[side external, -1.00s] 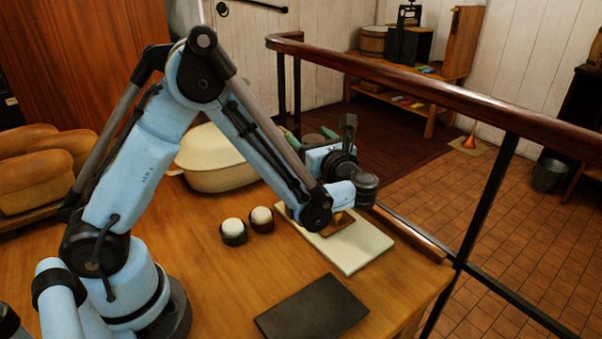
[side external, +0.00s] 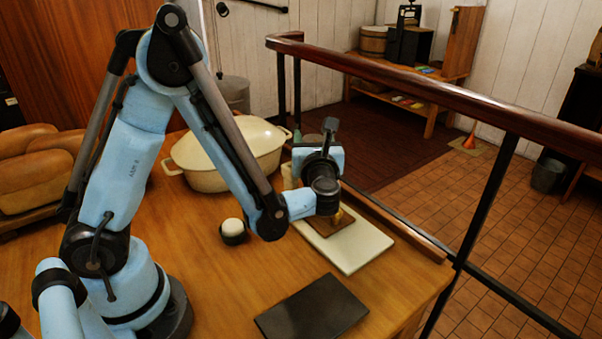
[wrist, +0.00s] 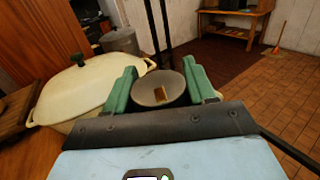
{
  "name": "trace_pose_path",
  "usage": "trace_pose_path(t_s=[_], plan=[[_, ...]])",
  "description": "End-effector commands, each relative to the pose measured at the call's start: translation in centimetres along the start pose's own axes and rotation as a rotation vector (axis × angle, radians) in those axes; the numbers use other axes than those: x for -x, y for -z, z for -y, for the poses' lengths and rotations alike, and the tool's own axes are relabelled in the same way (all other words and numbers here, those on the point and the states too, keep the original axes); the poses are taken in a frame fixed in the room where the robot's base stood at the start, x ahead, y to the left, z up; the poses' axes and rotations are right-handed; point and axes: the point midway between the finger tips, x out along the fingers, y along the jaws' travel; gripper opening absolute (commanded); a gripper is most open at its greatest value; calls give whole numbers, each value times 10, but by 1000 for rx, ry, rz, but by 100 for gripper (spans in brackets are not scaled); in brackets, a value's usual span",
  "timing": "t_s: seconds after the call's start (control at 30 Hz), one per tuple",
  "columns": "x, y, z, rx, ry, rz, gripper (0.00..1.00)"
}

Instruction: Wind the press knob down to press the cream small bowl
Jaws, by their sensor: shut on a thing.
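My gripper (wrist: 158,88) has two green fingers on either side of a round grey disc, which I take to be the press knob (wrist: 146,97). A small brass-coloured square shows on the knob's face. In the side view the wrist (side external: 321,163) is over the pale board (side external: 360,248) and hides the fingers and the knob. A brown base (side external: 325,223) with a brass-coloured part (side external: 343,217) shows below it on the board. I cannot make out the cream small bowl.
A cream lidded pot (side external: 255,143) stands left of the wrist. A dark cup with a white top (side external: 233,231) is on the table. A dark flat slab (side external: 312,309) lies near the front edge. A wooden rail (side external: 430,90) runs along the right. Loaves (side external: 40,180) are at the left.

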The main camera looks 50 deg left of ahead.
Motion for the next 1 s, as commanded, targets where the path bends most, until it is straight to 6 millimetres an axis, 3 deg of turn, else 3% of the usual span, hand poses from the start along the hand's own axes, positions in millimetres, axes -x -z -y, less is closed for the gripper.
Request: trace_pose_path(t_s=[0.4, 0.43, 0.57, 0.87, 1.0], plan=[[0, 0, 1, 0, 37, -1, 24], [0, 0, 1, 0, 37, -1, 58], [0, 0, 1, 0, 37, -1, 76], [2, 0, 1, 0, 37, 0, 76], [14, 0, 1, 0, 40, 0, 76]])
